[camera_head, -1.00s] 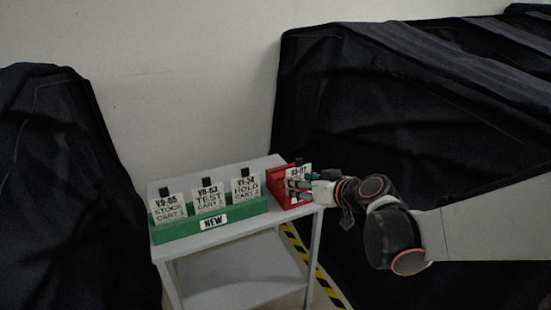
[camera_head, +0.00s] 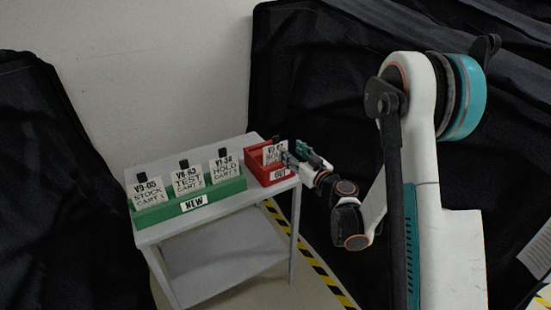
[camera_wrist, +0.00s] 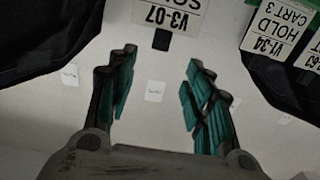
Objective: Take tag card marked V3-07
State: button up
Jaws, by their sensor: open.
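The white tag card V3-07 (camera_head: 270,154) stands in the red tray (camera_head: 258,171), which has an OUT label on its front. A dark tab tops the card; my gripper (camera_head: 293,155) partly covers its right side. In the wrist view the card (camera_wrist: 168,14) appears upside down at the top middle, its dark tab pointing toward me. My gripper (camera_wrist: 161,62) is open there, with nothing between its fingers. The card and its tab lie just beyond the fingertips, roughly in line with the gap. The card's lower lines are cut off in the wrist view.
A green tray (camera_head: 207,204) labelled NEW holds cards V0-05 (camera_head: 149,193), V8-63 (camera_head: 188,178) and V1-34 (camera_head: 223,167). Both trays stand on a grey cart (camera_head: 160,235). Black covers (camera_head: 330,60) hang behind and at left. Striped floor tape (camera_head: 320,272) runs beside the cart.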

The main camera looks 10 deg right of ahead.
aim_at(276, 138)
jog(key=b+x, duration=0.3)
jog(key=x, duration=0.8)
jog(key=shift+w+a+f, duration=0.1)
jog(key=shift+w, duration=0.1)
jog(key=shift+c, duration=0.3)
jog(key=c, duration=1)
